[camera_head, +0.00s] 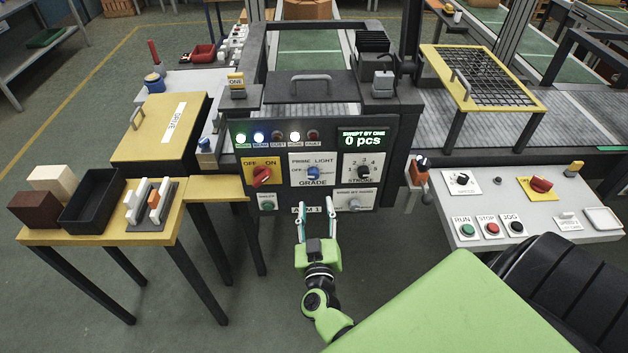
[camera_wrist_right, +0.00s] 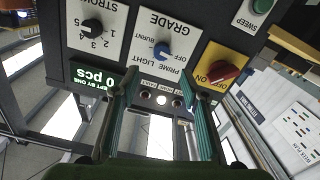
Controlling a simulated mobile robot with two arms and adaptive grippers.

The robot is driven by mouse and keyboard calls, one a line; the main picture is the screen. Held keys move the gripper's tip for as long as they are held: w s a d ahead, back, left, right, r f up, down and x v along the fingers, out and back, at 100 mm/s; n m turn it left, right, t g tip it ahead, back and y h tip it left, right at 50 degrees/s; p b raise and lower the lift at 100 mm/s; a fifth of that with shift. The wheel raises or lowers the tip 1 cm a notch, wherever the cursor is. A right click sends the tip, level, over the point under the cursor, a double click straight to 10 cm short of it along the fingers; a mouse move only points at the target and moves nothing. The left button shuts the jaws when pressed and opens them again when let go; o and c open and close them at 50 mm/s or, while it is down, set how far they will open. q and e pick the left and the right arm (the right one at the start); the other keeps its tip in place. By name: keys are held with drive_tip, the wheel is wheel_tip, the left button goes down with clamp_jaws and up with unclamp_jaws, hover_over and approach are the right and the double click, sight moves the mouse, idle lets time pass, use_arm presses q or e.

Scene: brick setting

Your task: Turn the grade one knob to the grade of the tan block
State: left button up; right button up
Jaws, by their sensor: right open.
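The grade one panel (camera_head: 222,171) is a dark upright board with several knobs and lamps. Its blue grade knob (camera_head: 313,172) sits on a white plate marked PRIME, LIGHT, BURNT and OFF; I cannot tell its pointer setting surely. The knob shows upside down in the right wrist view (camera_wrist_right: 162,50). A pale cream block (camera_head: 53,180), perhaps the tan one, and a dark brown block (camera_head: 35,210) are on the left side table. My right gripper (camera_head: 315,206) is open and empty, fingers upward, just below and in front of the panel, apart from the knob. My left gripper is not in view.
A red OFF/ON knob (camera_head: 261,175) is left of the grade knob and a black stroke knob (camera_head: 363,172) right of it. A black tray (camera_head: 93,200) is on the side table (camera_head: 100,239). A button desk (camera_head: 535,212) stands at right.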

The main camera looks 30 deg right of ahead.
sight(313, 177)
drive_tip(key=b+x, duration=0.3)
drive_tip(key=x, duration=0.6)
drive_tip(key=shift+w+f, duration=0.2)
drive_tip(key=shift+w, duration=0.25)
drive_tip(key=shift+w+d+r, duration=0.1)
drive_tip(key=shift+w+d, duration=0.2)
drive_tip(key=shift+w, duration=0.1)
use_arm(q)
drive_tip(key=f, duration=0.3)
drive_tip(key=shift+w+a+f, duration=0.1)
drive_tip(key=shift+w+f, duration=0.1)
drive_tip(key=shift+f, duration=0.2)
use_arm(e)
drive_tip(key=c, duration=1.1)
